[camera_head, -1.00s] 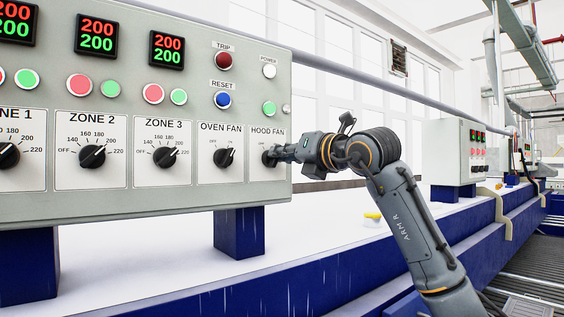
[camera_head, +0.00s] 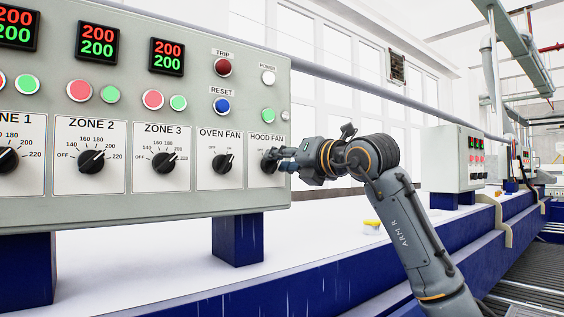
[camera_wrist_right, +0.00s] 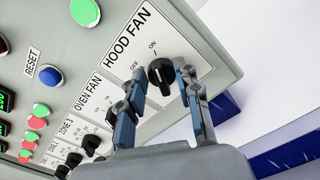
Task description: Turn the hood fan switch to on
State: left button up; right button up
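The hood fan switch (camera_wrist_right: 160,76) is a black rotary knob on a white label, with OFF and ON printed around it. In the head view the knob (camera_head: 268,161) is at the panel's lower right, partly covered by my right gripper (camera_head: 277,160). In the right wrist view, the two fingers of my right gripper (camera_wrist_right: 160,70) are apart, one on each side of the knob, with the tips close to it. I cannot tell if they touch it. The knob's white mark is small, and its exact setting is unclear. My left gripper is not in view.
The grey control panel (camera_head: 120,214) also carries the oven fan knob (camera_head: 222,163), just left of the switch, and zone knobs further left. The blue reset button (camera_head: 222,105) and green button (camera_head: 268,115) are above. The space right of the panel is open.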

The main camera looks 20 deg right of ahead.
jog(key=shift+s, duration=0.1)
jog(key=v, duration=1.2)
